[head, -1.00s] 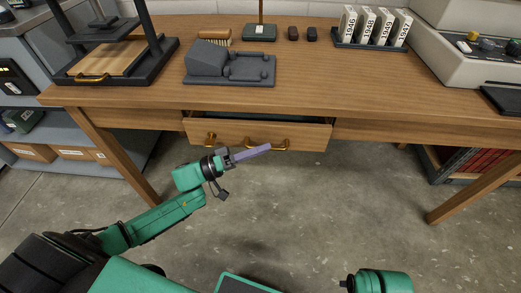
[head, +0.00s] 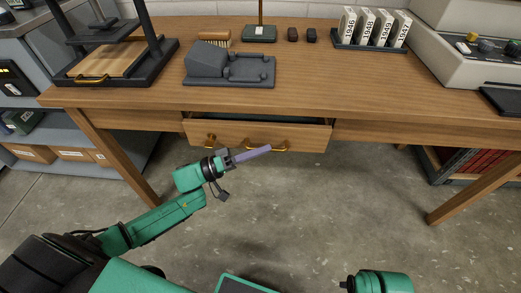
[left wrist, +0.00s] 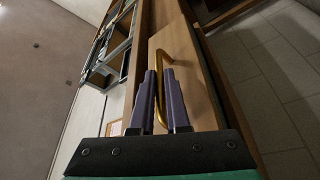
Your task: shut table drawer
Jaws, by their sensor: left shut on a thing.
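The table drawer (head: 228,133) is a wooden front under the tabletop. It stands partly open, with a dark gap showing above its front. My left gripper (head: 268,149) reaches in from the left in front of the drawer. Its purple fingers (left wrist: 158,98) are shut on the brass handle, one on each side of it. My right gripper is not in view; only a green part of my right arm shows at the bottom right.
The floor before the table is clear.

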